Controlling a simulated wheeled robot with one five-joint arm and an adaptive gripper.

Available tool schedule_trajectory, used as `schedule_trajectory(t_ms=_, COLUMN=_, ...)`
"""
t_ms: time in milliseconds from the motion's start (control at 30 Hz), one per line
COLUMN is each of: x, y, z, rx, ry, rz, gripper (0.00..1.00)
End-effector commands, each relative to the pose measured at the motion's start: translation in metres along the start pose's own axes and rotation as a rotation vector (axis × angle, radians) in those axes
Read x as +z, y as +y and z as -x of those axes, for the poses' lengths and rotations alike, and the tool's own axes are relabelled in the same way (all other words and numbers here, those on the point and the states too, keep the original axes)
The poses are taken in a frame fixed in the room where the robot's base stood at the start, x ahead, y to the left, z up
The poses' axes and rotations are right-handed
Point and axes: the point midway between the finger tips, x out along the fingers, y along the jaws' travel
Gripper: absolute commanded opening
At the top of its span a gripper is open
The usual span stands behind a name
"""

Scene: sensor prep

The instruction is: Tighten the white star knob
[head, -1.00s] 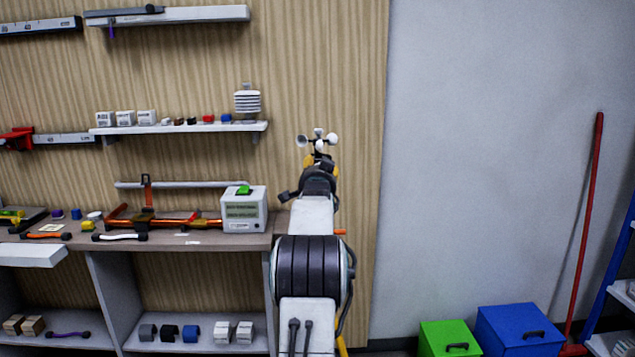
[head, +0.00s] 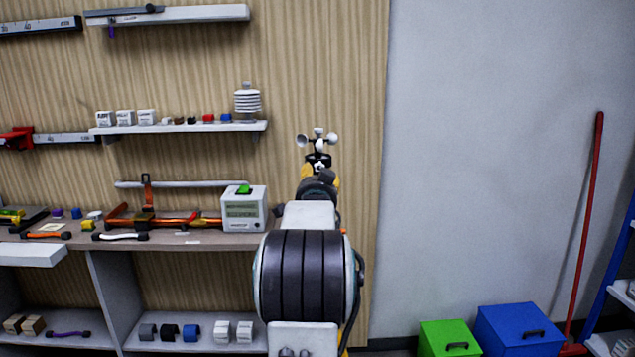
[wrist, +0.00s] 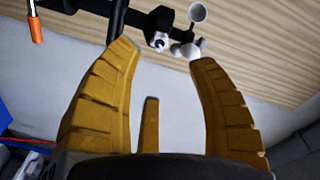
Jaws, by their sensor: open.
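A small white knob (wrist: 158,41), seemingly the white star knob, sits on a dark clamp-like fitting in the wrist view. It lies just beyond and between the tips of my gripper (wrist: 166,56), whose yellow fingers are spread with nothing between them. White cups (wrist: 197,13) of a cup wheel are beside the knob, near the right fingertip. In the head view the cup wheel (head: 318,139) stands above my gripper (head: 320,174). My arm hides most of the fitting there, and I cannot make out the knob's star shape.
A dark bar (wrist: 118,22) runs close by the left fingertip. In the head view a grey box with a green top (head: 244,211) stands on the workbench (head: 190,240) left of my arm. Green (head: 450,338) and blue (head: 518,328) boxes stand on the floor at right.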

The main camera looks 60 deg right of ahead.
Motion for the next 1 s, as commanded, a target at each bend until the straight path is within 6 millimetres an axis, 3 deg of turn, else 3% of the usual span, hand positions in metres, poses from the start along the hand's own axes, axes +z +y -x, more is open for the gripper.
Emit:
schedule_trajectory(t_ms=433, x=0.005, y=0.008, z=0.0, rx=0.001, ry=0.0, rz=0.0, gripper=0.53)
schedule_trajectory(t_ms=567, x=0.023, y=0.032, z=-0.002, rx=0.009, ry=-0.005, rz=0.0, gripper=0.53)
schedule_trajectory(t_ms=700, x=0.052, y=0.074, z=-0.01, rx=0.023, ry=-0.014, rz=0.0, gripper=0.53)
schedule_trajectory(t_ms=767, x=0.056, y=0.081, z=-0.017, rx=0.003, ry=0.001, rz=0.0, gripper=0.53)
schedule_trajectory(t_ms=867, x=0.052, y=0.076, z=-0.031, rx=-0.058, ry=0.046, rz=0.0, gripper=0.53)
schedule_trajectory(t_ms=1000, x=0.033, y=0.051, z=-0.046, rx=-0.127, ry=0.097, rz=0.0, gripper=0.53)
